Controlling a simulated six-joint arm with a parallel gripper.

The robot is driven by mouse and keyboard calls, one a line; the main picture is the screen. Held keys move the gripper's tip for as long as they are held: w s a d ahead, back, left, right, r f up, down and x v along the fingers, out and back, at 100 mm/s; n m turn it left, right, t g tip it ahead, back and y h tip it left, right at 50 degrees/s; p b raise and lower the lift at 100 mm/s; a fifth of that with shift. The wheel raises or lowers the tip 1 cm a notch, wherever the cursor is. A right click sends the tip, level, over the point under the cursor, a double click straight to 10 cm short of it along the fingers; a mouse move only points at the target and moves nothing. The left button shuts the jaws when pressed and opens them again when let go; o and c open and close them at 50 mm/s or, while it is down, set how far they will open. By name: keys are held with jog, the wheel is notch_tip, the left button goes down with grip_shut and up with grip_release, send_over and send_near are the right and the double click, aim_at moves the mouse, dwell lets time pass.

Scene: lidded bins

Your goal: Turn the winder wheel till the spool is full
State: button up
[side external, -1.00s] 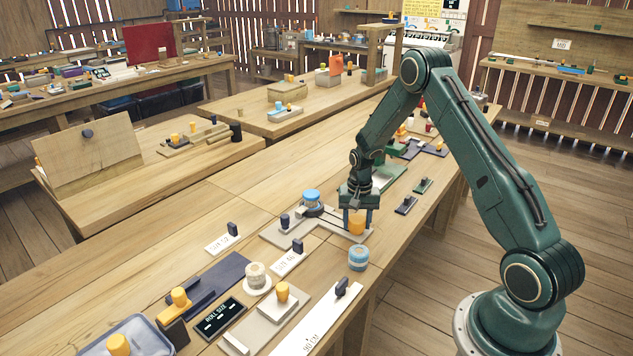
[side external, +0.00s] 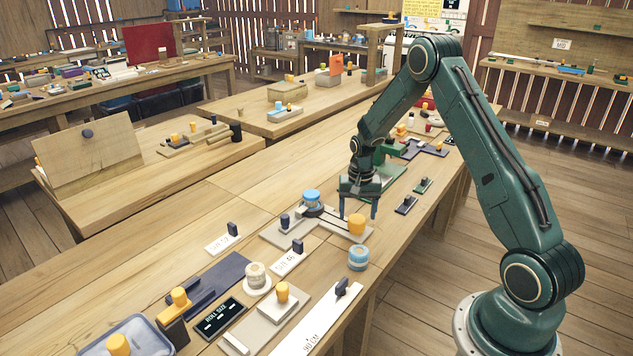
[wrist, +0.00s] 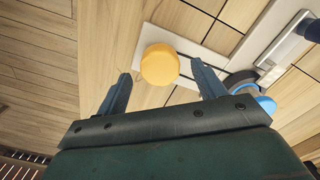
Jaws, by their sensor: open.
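The winder's grey base (side external: 273,236) lies on the bench, with a blue spool (side external: 312,198) on a dark disc toward its left end. An orange knob (side external: 356,225) stands at the near right end of the base, joined to the disc by dark lines like a belt. My gripper (side external: 358,209) is open and empty, just above and behind the knob. In the wrist view the orange knob (wrist: 159,64) shows beyond and between the two spread fingertips (wrist: 162,82); the blue spool (wrist: 266,104) is partly hidden behind the right finger. How full the spool is, I cannot tell.
A loose blue-and-white roll (side external: 358,258) stands near the bench's front edge. A cream roll (side external: 256,276), a dark "ROLL SIZE" panel (side external: 219,318) and a long white strip (side external: 318,322) lie nearer the camera. Small dark handles (side external: 406,205) lie right of the gripper.

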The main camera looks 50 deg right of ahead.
aim_at(356, 220)
notch_tip(356, 220, up, 10)
dwell(0.5)
jog(key=shift+r, duration=0.1)
jog(key=s+a+r+n+t, duration=0.1)
jog(key=s+a+r+n, duration=0.25)
jog(key=a+r, duration=0.4)
jog(key=s+a+r+n+t, duration=0.2)
jog(key=s+a+r, duration=0.3)
jog(key=a+r, duration=0.3)
jog(key=s+a+r+n+t, duration=0.1)
jog(key=s+a+r+n, duration=0.1)
jog(key=s, duration=0.6)
jog(key=s+a+r+n+t, duration=0.1)
jog(key=s+a+r+n, duration=0.1)
jog(key=s+a, duration=0.3)
jog(key=shift+s+a+n+t, duration=0.25)
jog(key=shift+s+n, duration=0.5)
jog(key=shift+s, duration=0.8)
